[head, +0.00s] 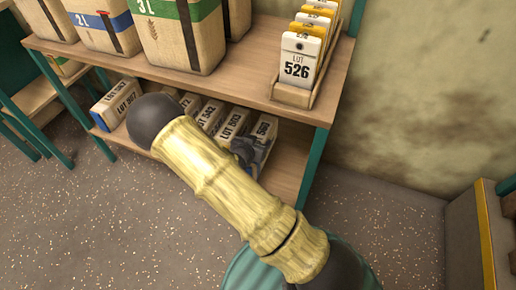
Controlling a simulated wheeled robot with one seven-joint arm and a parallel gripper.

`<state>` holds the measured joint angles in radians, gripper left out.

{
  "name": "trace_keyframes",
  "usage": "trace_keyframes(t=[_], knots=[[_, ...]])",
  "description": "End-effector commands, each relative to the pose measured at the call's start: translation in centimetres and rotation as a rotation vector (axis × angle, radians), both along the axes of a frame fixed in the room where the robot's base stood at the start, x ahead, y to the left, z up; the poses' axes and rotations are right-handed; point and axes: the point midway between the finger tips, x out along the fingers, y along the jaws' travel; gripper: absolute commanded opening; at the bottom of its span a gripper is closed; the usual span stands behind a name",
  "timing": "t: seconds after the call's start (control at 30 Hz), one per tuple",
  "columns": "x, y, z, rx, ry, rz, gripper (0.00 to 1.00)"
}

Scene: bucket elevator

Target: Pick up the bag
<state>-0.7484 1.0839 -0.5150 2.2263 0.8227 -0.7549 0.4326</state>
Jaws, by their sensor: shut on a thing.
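My gripper (243,151) is dark and partly hidden behind my own arm. It is low at the front of the lower shelf, shut on the pale bag marked LOT 560 (264,128). The fingertips and the grip itself are not clearly seen. More pale bags of the same kind stand in a row to its left, including LOT 503 (235,121) and LOT 542 (209,113). Larger woven bags stand on the upper shelf: one with a green band marked 3L (180,40) and one with a blue band marked 2L (100,25).
The wooden upper shelf (235,82) overhangs the lower shelf (287,170). A teal post (316,160) stands at the right corner. A rack of tags, front one LOT 526 (298,62), sits above. Speckled floor (100,220) is open in front; a yellow-edged box (465,245) stands right.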

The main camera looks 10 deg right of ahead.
Motion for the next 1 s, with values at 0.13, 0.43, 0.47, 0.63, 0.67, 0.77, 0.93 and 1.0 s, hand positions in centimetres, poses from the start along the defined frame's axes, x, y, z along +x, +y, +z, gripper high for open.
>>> trace_keyframes(t=[0.13, 0.43, 0.47, 0.63, 0.67, 0.77, 0.93, 1.0], knots=[[0.2, 0.0, 0.3, -0.002, -0.007, -0.001, 0.0], [0.2, -0.1, 2.3, -0.001, -0.009, -0.002, 0.0], [0.2, -0.1, 2.7, 0.0, -0.01, -0.001, 0.0], [0.2, -0.1, 5.6, 0.0, -0.01, -0.002, 0.0], [0.2, -0.1, 6.1, 0.001, -0.01, -0.002, 0.0], [0.2, -0.1, 7.7, 0.0, -0.01, -0.001, 0.0], [0.2, 0.0, 9.7, 0.0, -0.01, -0.001, 0.0], [0.2, 0.0, 10.1, -0.001, -0.008, 0.0, 0.0]])
